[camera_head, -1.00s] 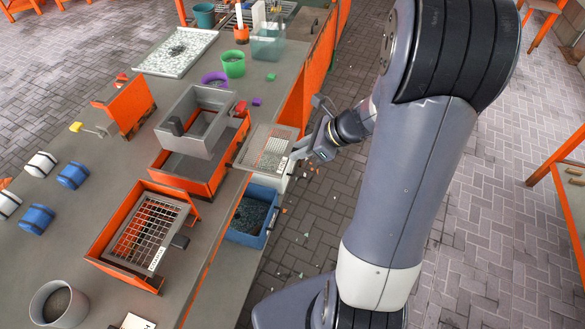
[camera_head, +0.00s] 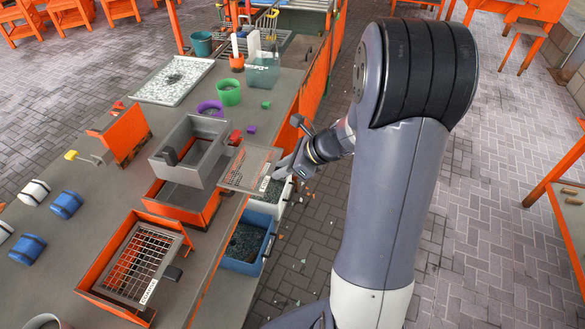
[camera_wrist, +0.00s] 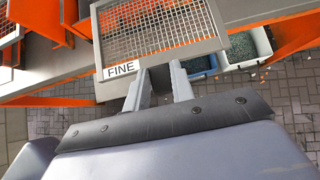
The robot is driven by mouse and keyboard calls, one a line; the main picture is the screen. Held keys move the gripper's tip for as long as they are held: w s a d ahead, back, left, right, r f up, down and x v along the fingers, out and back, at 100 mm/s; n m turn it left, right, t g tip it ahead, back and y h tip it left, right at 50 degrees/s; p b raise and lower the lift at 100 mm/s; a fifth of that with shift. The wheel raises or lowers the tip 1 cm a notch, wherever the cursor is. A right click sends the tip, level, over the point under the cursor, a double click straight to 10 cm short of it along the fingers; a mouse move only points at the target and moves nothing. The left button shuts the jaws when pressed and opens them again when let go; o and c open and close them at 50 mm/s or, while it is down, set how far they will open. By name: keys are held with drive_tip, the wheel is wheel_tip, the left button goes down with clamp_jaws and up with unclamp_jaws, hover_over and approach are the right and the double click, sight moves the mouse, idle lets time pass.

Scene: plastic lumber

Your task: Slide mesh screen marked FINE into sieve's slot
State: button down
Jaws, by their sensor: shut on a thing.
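The FINE mesh screen (camera_head: 251,167) is a flat grey frame with wire mesh. Its white FINE label (camera_wrist: 121,69) shows in the wrist view, on the edge near my gripper. My gripper (camera_head: 287,168) is shut on that near edge; its fingers also show in the wrist view (camera_wrist: 160,84). The screen is held roughly flat just right of the sieve (camera_head: 190,150), a grey open box above an orange bin (camera_head: 180,203). The screen's left edge looks close to the sieve's right wall. I cannot tell whether it touches or has entered the slot.
A coarser mesh screen (camera_head: 143,262) lies on an orange frame at the bench's front. Blue (camera_head: 246,247) and white (camera_head: 268,199) bins stand below the bench's right edge. Green (camera_head: 229,92) and purple (camera_head: 211,108) items are behind the sieve.

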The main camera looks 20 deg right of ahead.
drive_tip(key=shift+w+a, duration=0.75)
drive_tip(key=shift+a, duration=0.25)
drive_tip(key=w+a+p, duration=0.2)
drive_tip(key=w+a, duration=0.5)
drive_tip(key=a, duration=0.3)
drive_tip(key=shift+w, duration=0.2)
idle(5.1)
drive_tip(key=c, duration=1.1)
unclamp_jaws()
drive_tip(key=shift+a, duration=0.15)
drive_tip(key=shift+r, duration=0.1)
